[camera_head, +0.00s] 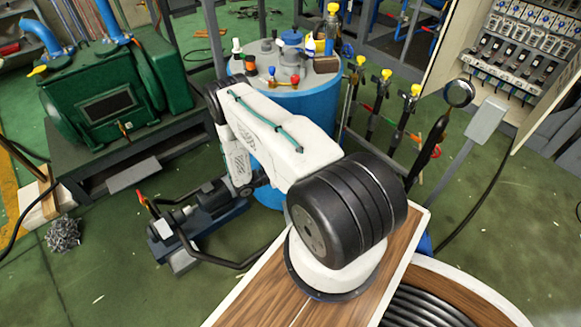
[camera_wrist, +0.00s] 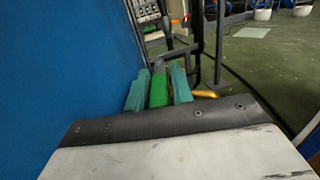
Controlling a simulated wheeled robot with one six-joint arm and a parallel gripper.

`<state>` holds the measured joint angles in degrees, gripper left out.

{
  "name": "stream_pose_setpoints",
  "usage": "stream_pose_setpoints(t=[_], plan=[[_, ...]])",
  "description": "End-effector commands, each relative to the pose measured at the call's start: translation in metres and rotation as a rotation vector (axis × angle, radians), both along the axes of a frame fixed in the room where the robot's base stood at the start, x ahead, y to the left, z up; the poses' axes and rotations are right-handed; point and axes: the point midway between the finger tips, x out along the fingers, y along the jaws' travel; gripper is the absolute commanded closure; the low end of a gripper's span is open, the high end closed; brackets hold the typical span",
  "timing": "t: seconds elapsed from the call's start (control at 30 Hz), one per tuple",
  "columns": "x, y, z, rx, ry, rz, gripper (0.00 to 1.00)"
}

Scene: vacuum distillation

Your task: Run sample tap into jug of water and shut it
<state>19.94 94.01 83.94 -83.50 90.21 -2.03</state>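The wrist view shows the two teal fingers of my gripper (camera_wrist: 159,88), apart, with a bright green piece (camera_wrist: 159,93) between them. No clear gap shows on either side of it, but I cannot tell whether the fingers press on it. I cannot tell whether it is the sample tap's handle. A small yellow part (camera_wrist: 206,94) shows just right of the fingers. The blue drum (camera_head: 322,107) stands beyond my arm in the head view, and a blue wall (camera_wrist: 60,70) fills the left of the wrist view. My arm hides my gripper in the head view. I cannot make out a jug.
A green pump unit (camera_head: 105,95) stands on a bench at the left. A small motor-driven pump (camera_head: 205,208) is on the floor before the drum. Several yellow-topped valves (camera_head: 386,76) stand right of the drum, near an open electrical cabinet (camera_head: 520,55).

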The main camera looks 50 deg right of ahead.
Motion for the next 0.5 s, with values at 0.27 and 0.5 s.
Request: stream_pose_setpoints(t=[0.27, 0.5], plan=[[0.000, 0.000, 0.000, 0.000, 0.000, -0.001, 0.62], [0.010, 0.018, 0.000, 0.000, -0.001, 0.003, 0.62]])
